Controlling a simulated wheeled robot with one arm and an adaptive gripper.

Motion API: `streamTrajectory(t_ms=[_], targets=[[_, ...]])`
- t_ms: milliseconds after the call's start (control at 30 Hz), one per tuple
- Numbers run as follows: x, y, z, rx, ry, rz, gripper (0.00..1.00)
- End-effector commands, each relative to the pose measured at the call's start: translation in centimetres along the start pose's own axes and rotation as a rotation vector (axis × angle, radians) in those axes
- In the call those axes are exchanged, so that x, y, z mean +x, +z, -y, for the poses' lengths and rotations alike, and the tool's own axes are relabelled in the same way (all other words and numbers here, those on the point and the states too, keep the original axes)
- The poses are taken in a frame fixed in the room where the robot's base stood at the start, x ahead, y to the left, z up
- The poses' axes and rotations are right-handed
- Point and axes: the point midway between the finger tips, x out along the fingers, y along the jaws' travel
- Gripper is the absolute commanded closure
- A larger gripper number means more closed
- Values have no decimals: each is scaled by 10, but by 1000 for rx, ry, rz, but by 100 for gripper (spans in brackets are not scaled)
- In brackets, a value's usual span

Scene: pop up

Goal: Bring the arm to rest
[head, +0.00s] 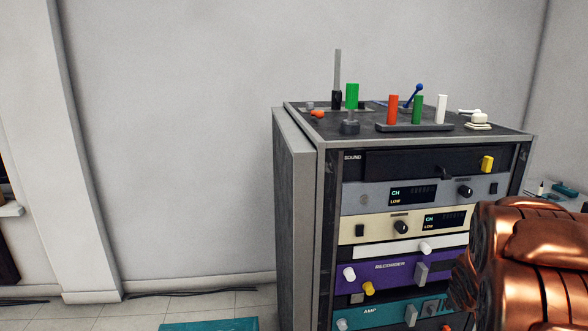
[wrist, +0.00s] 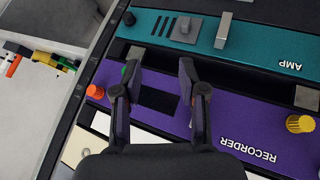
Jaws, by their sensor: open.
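My gripper (wrist: 160,78) shows in the wrist view with its two dark fingers apart and nothing between them. It is in front of the purple recorder panel (wrist: 215,112), which appears upside down there. I cannot tell whether the fingertips touch the panel. In the head view, my copper-coloured arm fills the lower right and covers part of the equipment rack (head: 297,200). My gripper cannot be made out in the head view.
The rack holds the recorder panel (head: 400,272) and the teal amp panel (head: 385,315), with protruding knobs and switches. Coloured pegs stand on a dark base (head: 415,127) on top. A teal object (head: 210,325) lies on the floor. Open floor (head: 140,308) is left of the rack.

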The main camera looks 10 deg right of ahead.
Motion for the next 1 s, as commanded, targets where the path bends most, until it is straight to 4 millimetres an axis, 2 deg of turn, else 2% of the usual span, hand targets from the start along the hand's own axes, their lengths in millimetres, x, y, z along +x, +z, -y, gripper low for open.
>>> streamTrajectory(t_ms=[33, 367, 567, 800, 900, 1000], targets=[[-27, -9, 6, 0, -4, 24, 58], [-160, 12, 64, 23, -78, 258, 58], [-246, 41, 104, 9, -170, 405, 58], [-354, 89, 147, -53, -311, 586, 58], [-390, 108, 158, -85, -361, 647, 58], [-415, 122, 164, -112, -396, 692, 58]])
